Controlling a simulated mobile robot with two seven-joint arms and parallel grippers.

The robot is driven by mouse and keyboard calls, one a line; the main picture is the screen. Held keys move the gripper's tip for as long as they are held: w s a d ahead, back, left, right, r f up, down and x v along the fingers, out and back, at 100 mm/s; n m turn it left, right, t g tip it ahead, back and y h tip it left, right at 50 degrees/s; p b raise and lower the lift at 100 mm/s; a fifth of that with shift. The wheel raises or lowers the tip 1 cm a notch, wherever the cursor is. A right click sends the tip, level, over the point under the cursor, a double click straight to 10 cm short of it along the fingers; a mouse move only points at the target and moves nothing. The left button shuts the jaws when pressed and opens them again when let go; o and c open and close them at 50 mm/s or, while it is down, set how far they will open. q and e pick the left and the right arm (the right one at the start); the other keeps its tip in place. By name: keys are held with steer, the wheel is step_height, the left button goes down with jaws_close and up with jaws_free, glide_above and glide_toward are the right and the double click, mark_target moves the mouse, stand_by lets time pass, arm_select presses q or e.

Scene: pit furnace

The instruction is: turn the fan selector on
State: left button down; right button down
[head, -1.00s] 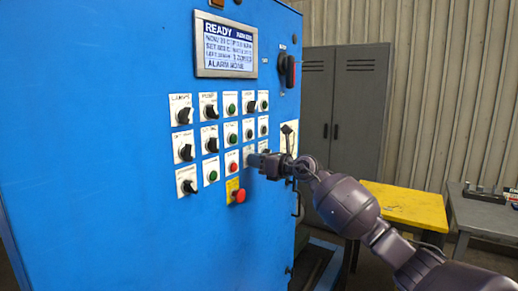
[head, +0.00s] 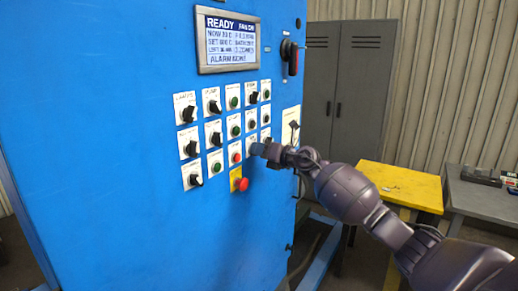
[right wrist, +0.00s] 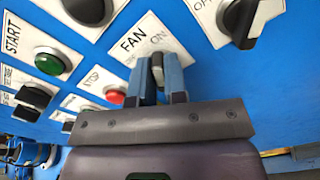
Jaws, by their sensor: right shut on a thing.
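The blue control cabinet (head: 120,110) carries rows of labelled selectors and buttons. In the right wrist view the fan selector (right wrist: 158,66) stands on a white plate (right wrist: 136,40) marked FAN and ON. My right gripper (right wrist: 158,78) has its two blue fingers shut on either side of this selector. In the head view my right gripper (head: 258,150) reaches the panel from the right and hides the selector. The fingers cover much of the knob, so its exact angle is hard to tell. My left gripper is not in view.
Other selectors and buttons sit close around my gripper, including a red mushroom button (head: 242,184) below. A yellow table (head: 400,186) and a grey cabinet (head: 345,90) stand to the right.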

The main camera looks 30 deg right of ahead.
steer(key=c, duration=1.2)
jaws_free()
steer(key=shift+o, duration=0.2)
steer(key=b+v, duration=0.2)
steer(key=v, duration=0.8)
steer(key=shift+s+d, duration=0.15)
steer(key=shift+s, duration=0.2)
